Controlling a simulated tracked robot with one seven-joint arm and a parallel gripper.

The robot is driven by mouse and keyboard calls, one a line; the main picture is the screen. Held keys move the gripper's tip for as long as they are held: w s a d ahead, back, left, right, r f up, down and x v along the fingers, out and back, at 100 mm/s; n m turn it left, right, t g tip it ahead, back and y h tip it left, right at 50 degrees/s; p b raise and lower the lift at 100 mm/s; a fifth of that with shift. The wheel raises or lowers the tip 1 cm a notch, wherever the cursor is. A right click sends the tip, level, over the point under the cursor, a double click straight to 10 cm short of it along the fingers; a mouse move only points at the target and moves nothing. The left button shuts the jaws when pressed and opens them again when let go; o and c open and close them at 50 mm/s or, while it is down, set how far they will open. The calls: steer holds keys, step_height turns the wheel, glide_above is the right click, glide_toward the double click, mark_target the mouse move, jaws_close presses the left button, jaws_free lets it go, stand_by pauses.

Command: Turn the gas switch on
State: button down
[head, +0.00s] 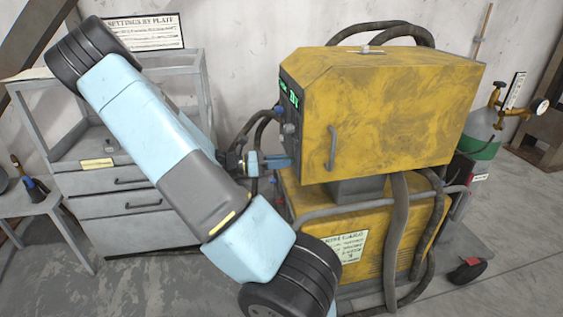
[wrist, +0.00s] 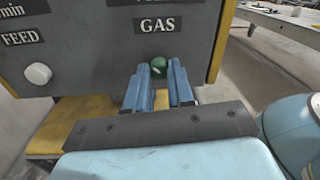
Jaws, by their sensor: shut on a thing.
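The gas switch (wrist: 159,67) is a small round green knob under the GAS label (wrist: 158,25) on the dark front panel (wrist: 100,60) in the wrist view. My gripper (wrist: 160,75) has its two blue fingers on either side of the knob and is shut on it. In the head view my gripper (head: 278,161) reaches the lower front of the yellow box (head: 390,105) from the left. The switch cannot be made out there. Which way the switch is turned cannot be told.
A white knob (wrist: 38,74) sits by the FEED label, left on the panel. A yellow power unit (head: 365,235) with hoses stands beneath the box. A grey drawer cabinet (head: 125,205) is at left, a green gas cylinder (head: 480,140) at right. Open floor shows at front left.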

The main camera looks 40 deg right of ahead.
steer(key=shift+m, duration=0.3)
steer(key=shift+s+a+m+t, duration=0.1)
steer(key=shift+m+t, duration=0.25)
steer(key=shift+m, duration=3.75)
steer(key=shift+s+a+m+t, duration=0.1)
steer(key=shift+m+t, duration=0.25)
steer(key=shift+m, duration=3.75)
steer(key=c, duration=1)
jaws_free()
steer(key=shift+w+d+r, duration=0.1)
steer(key=shift+w, duration=0.1)
